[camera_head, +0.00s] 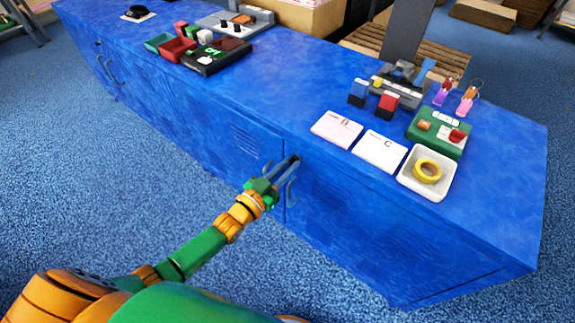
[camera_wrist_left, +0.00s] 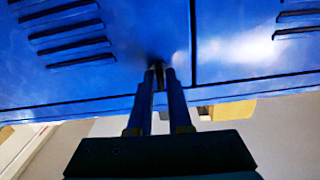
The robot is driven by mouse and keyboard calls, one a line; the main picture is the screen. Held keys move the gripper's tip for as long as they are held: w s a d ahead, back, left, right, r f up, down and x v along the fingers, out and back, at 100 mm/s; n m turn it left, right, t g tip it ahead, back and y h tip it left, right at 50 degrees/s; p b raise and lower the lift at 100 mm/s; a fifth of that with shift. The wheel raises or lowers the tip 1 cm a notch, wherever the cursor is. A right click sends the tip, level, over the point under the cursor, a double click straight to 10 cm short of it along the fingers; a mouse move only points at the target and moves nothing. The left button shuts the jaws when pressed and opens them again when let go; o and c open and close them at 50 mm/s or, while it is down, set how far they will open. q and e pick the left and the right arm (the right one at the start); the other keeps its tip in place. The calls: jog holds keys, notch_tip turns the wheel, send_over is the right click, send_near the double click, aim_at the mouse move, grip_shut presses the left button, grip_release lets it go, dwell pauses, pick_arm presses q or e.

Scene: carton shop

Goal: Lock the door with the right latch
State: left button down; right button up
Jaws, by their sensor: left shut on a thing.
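The blue cabinet (camera_head: 345,215) has doors along its front, with a vertical seam between two of them near my left gripper (camera_head: 283,168). My left gripper is at the front face, just below the top edge. It is shut on a small dark latch, mostly hidden between the fingers in the head view. In the left wrist view the fingertips (camera_wrist_left: 160,72) close around the latch, beside the dark door seam (camera_wrist_left: 192,45). A blue door handle (camera_head: 291,190) shows just beside the gripper. The doors look closed. My right gripper is not in view.
The counter top holds a white tray with yellow tape (camera_head: 427,172), a green box (camera_head: 437,133), two cards (camera_head: 380,151) and a red block (camera_head: 387,104). More trays and devices (camera_head: 215,52) stand farther left. Blue carpet (camera_head: 130,200) is clear before the cabinet.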

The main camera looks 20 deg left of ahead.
pick_arm(q)
jog(key=shift+f+n, duration=0.1)
jog(key=shift+n, duration=0.3)
jog(key=c, duration=0.9)
grip_release()
jog(key=shift+c, duration=0.2)
jog(key=p+v, duration=0.1)
jog(key=v, duration=0.6)
